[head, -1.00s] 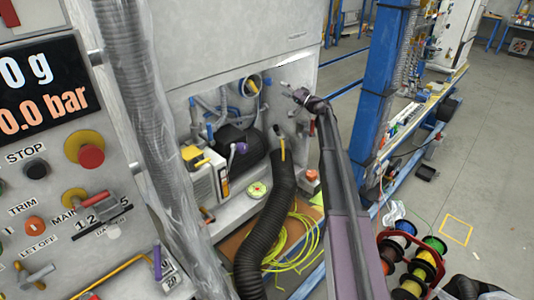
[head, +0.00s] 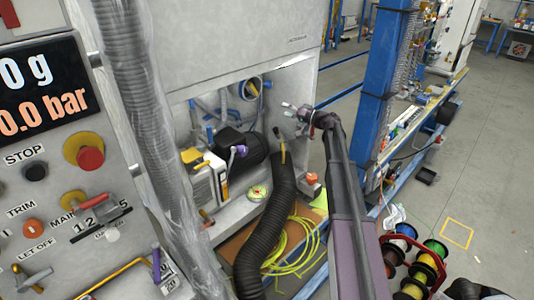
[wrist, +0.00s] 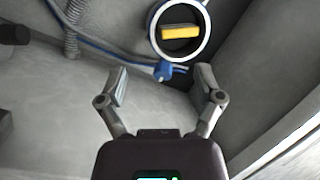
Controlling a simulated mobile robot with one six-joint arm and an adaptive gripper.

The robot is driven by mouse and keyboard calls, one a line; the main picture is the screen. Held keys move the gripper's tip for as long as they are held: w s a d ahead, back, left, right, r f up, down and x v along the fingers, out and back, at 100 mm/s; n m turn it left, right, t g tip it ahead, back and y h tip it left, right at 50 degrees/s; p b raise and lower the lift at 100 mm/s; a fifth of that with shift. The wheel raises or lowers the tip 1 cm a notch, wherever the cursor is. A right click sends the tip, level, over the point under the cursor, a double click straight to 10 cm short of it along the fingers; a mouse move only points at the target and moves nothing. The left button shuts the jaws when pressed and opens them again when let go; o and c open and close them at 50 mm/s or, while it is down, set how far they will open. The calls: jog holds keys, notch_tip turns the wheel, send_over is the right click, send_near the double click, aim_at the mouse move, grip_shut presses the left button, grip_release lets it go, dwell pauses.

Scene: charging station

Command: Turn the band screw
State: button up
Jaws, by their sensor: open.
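A round pipe end with a pale rim (wrist: 180,32) and a yellow block (wrist: 180,32) inside shows at the top of the wrist view. A small blue knob-like piece (wrist: 163,70) sits at its lower edge; it looks like the band screw, but I cannot be sure. My gripper (wrist: 162,82) is open and empty, with the blue piece between and slightly beyond its fingertips in the picture. In the head view my gripper (head: 287,108) is inside the machine's opening, right of and below the round pipe end (head: 249,88). The screw is too small to make out there.
A black ribbed hose (head: 268,225) with a yellow-topped end rises left of my arm. A motor pump (head: 243,148) stands in the opening. Blue tubes (wrist: 105,50) run along the back wall. The opening's side wall (wrist: 255,85) is close on the right.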

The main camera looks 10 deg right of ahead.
jog(key=s+a+f+n+g+h+p, duration=0.1)
jog(key=s+a+f+g+h, duration=0.1)
jog(key=s, duration=0.6)
jog(key=s+a+f+g+h+p, duration=0.1)
jog(key=s+a+f+g+h, duration=0.1)
jog(key=s+a+f+g, duration=0.2)
jog(key=shift+s+a+f+n, duration=0.4)
jog(key=shift+s+a+f, duration=0.8)
jog(key=shift+s+a, duration=0.9)
jog(key=shift+w+a, duration=0.15)
jog(key=w+d+r+t+y+b, duration=0.1)
jog(key=w+d+r+t+y, duration=0.1)
jog(key=w+d, duration=0.3)
jog(key=w+d+r+t+y+b, duration=0.1)
jog(key=w+d+r+t+b, duration=0.1)
jog(key=w, duration=0.7)
jog(key=w+d+r+t+y+b, duration=0.2)
jog(key=w+d+r+t, duration=0.2)
jog(key=d, duration=0.5)
jog(key=shift+w+r+t+y, duration=0.15)
jog(key=shift+w+r, duration=0.35)
jog(key=shift+w, duration=0.2)
jog(key=shift+w+r+t+y, duration=0.15)
jog(key=shift+w+r, duration=0.35)
jog(key=shift+w, duration=0.2)
